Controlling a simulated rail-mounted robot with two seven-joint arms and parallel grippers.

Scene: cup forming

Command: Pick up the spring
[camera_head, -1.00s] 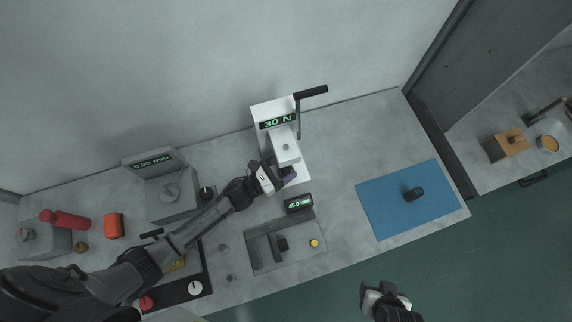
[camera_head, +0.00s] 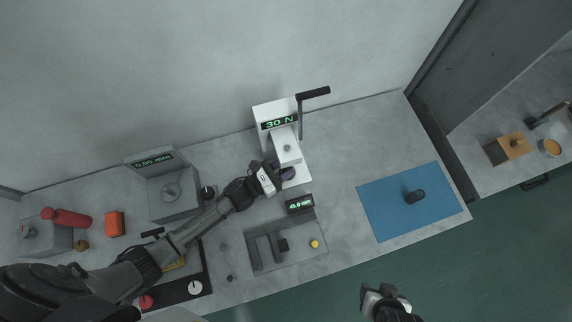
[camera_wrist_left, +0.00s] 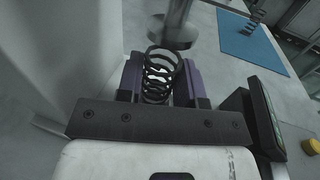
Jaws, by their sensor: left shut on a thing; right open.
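A dark coil spring (camera_wrist_left: 160,75) stands between the purple fingers of my left gripper in the left wrist view. My left gripper (camera_wrist_left: 160,84) is shut on it. A round metal plunger (camera_wrist_left: 174,32) is just above the spring's upper end; I cannot tell whether they touch. In the head view my left gripper (camera_head: 287,174) is at the foot of the white press (camera_head: 287,152), whose display reads 30 N; the spring is too small to make out there. My right gripper (camera_head: 378,294) is open and empty, over the floor in front of the bench.
A gauge with a 45.0 mm display (camera_head: 299,203) and a yellow button (camera_head: 315,244) is in front of the press. A blue mat (camera_head: 393,218) with a dark object (camera_head: 413,196) is at the right.

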